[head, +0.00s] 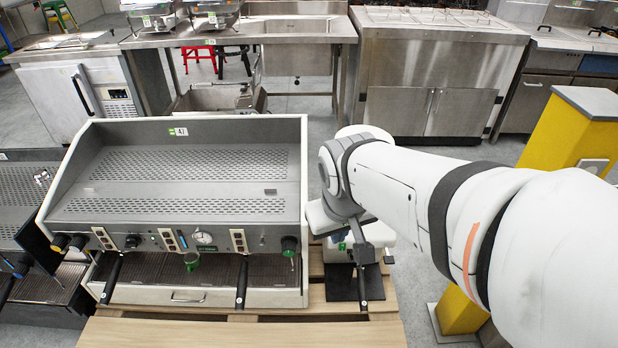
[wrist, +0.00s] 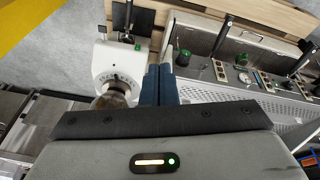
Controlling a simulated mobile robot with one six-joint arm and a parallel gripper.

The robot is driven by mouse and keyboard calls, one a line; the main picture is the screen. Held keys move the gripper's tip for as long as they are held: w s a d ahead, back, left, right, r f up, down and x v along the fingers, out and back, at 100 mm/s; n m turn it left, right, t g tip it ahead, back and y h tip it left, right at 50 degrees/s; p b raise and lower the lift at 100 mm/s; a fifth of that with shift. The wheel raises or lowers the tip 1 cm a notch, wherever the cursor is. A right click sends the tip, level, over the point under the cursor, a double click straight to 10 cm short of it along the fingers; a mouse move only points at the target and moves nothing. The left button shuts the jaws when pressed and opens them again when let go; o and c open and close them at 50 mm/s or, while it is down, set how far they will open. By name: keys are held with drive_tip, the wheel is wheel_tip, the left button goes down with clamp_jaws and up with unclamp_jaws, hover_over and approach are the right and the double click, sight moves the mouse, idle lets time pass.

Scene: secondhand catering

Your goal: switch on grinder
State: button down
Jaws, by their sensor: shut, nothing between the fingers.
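The grinder (wrist: 120,62) is a white machine with a marked dial and a dark round part in the wrist view. It stands right of the espresso machine. In the head view my arm covers most of the grinder; its black base (head: 343,285) and some white body show below the arm. My gripper (wrist: 158,70) is shut and empty, its two blue-grey fingers together. In the wrist view the fingertips appear just right of the grinder's body; I cannot tell whether they touch it. No switch is clearly visible.
The espresso machine (head: 180,170) fills the left beside the grinder, on a slatted wooden top (head: 240,333). A green cup (head: 192,261) sits on its drip tray. A yellow post (head: 560,130) stands at right. Steel counters (head: 440,85) stand behind, across open floor.

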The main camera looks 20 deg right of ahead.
sight(342, 247)
drive_tip(key=w+d+f+n+t+h+b, duration=0.35)
drive_tip(key=w+d+f+n+b, duration=0.45)
drive_tip(key=w+d+f, duration=0.9)
wheel_tip(342, 247, down, 19)
drive_tip(key=s+a+n+y+b, duration=0.1)
drive_tip(key=n+y+b, duration=0.4)
drive_tip(key=y+b, duration=0.2)
drive_tip(key=shift+s+r+b, duration=0.15)
drive_tip(key=shift+s+b, duration=0.25)
drive_tip(key=shift+b, duration=0.25)
drive_tip(key=w+a+f+b, duration=0.1)
drive_tip(key=w+f+b, duration=0.4)
drive_tip(key=w+f, duration=0.3)
drive_tip(key=shift+w+f+b, duration=0.35)
drive_tip(key=shift+w+b, duration=0.05)
drive_tip(key=shift+w, duration=0.15)
